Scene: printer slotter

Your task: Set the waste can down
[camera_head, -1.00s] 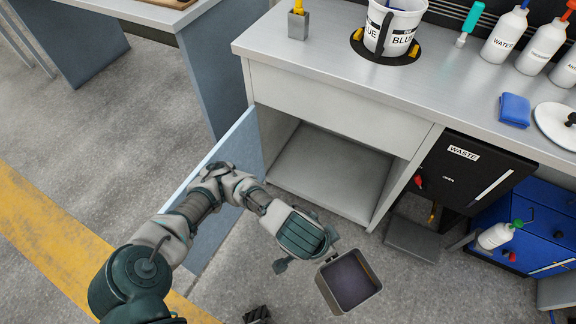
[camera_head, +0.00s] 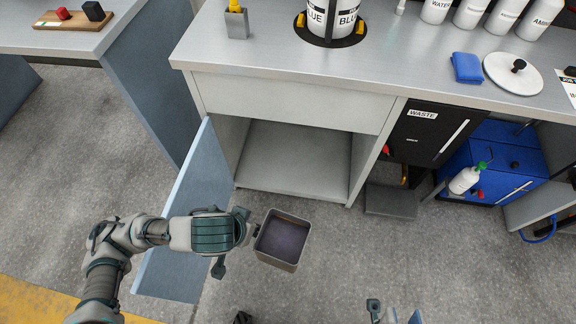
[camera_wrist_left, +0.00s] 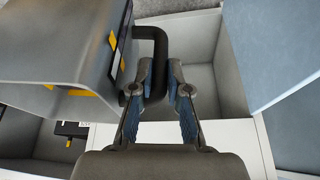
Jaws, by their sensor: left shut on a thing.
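The waste can (camera_head: 277,263) is an open-topped grey square bin in the head view, upright in front of the open cabinet (camera_head: 290,165). My left gripper (camera_head: 247,226) is at its left side. In the left wrist view the can (camera_wrist_left: 60,50) fills the upper left, and the left gripper (camera_wrist_left: 158,80) is shut on its black handle (camera_wrist_left: 156,38). The can looks held above the floor; its underside is hidden. My right gripper (camera_head: 390,312) shows only in part at the bottom edge of the head view, so its opening cannot be told.
The cabinet door (camera_head: 180,240) stands open on the left, close to my left arm. A black WASTE unit (camera_head: 432,135) is right of the cabinet, with a grey pedal-like plate (camera_head: 391,201) below. The cabinet floor is empty. The floor right of the can is clear.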

